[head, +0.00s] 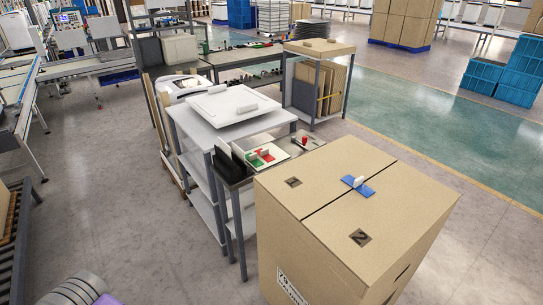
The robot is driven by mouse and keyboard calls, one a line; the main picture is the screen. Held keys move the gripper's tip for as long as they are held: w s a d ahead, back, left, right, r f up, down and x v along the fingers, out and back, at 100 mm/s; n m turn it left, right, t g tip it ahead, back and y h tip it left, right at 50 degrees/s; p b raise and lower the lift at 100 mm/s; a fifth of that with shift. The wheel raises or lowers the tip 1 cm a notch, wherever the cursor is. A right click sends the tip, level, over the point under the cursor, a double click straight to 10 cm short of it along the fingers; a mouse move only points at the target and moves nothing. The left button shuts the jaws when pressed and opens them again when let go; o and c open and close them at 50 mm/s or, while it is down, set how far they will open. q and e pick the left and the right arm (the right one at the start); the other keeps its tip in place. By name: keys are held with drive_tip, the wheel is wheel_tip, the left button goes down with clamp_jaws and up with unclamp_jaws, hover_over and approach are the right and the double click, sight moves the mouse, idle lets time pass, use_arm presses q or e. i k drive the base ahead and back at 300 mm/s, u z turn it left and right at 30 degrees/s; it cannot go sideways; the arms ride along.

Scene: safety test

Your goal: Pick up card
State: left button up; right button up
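A large cardboard box (345,215) stands in the right foreground. A small flat blue piece (365,191) lies on its top, across the centre seam, with a small white piece (360,181) standing on it. The blue piece may be the card, but I cannot tell for sure. Two dark square marks are on the box top, one toward the back left (293,182) and one nearer the front (361,237).
Left of the box stands a grey table (232,184) with red and green items in a tray. Behind it is a white shelf unit (190,124) with a white lidded container (219,104). Open floor (110,200) lies at left; a green floor lane (420,120) runs at right.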

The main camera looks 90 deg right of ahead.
sight(239, 152)
drive_tip(key=z, duration=1.8)
drive_tip(key=i, duration=3.4)
drive_tip(key=z, duration=1.3)
